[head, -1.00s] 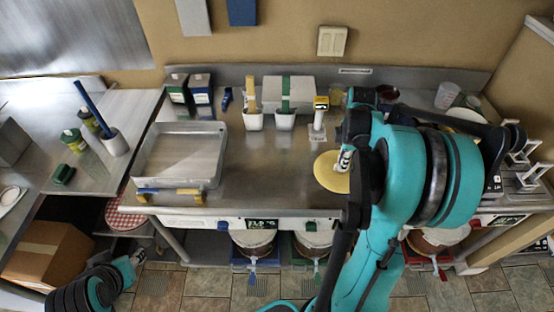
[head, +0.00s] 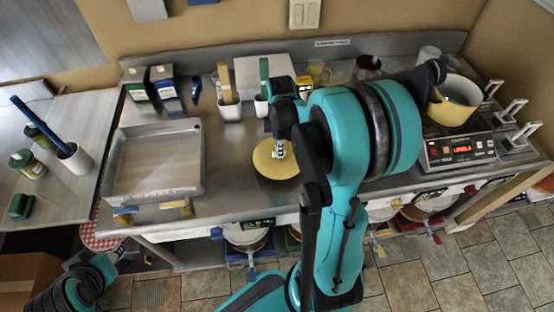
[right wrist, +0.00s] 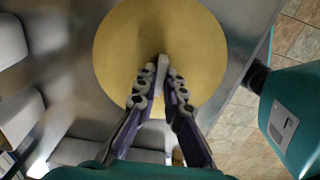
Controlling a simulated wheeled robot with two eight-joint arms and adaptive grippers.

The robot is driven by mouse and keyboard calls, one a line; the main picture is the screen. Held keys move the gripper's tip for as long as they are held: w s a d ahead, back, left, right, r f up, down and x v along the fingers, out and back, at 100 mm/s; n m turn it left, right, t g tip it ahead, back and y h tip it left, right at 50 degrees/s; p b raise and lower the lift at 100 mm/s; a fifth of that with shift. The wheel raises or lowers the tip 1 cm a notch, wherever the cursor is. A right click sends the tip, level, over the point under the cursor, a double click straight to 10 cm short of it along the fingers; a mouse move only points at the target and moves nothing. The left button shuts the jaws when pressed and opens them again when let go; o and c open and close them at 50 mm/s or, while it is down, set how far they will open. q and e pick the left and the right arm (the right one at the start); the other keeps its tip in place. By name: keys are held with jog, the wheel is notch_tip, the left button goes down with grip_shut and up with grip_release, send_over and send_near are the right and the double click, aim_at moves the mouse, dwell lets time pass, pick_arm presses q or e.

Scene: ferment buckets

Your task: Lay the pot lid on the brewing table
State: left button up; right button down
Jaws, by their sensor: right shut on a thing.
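The pot lid is a round yellow disc (head: 268,165) over the front part of the steel brewing table (head: 232,180), right of the steel tray. My right gripper (head: 279,150) is shut on the lid's knob, above the disc. In the right wrist view the fingers (right wrist: 161,75) meet at the middle of the flat-looking lid (right wrist: 130,40). I cannot tell whether the lid touches the table or hangs just above it. My left arm is low at the bottom left of the head view, and its gripper (head: 114,253) shows too little to read.
The steel tray (head: 112,165) stands on the left, with blue and yellow handles at its front. A yellow pot (head: 452,114) stands on the hotplate (head: 461,150) at the right. Cartons (head: 168,92) and white holders (head: 230,110) line the back. Buckets hang below the front edge.

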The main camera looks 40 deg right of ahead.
jog(key=shift+a+f, duration=0.35)
jog(key=shift+a, duration=0.1)
notch_tip(320, 180, down, 4)
jog(key=shift+r+b, duration=0.1)
jog(key=shift+b, duration=0.7)
jog(key=c, duration=2.1)
grip_release()
jog(key=o, duration=0.5)
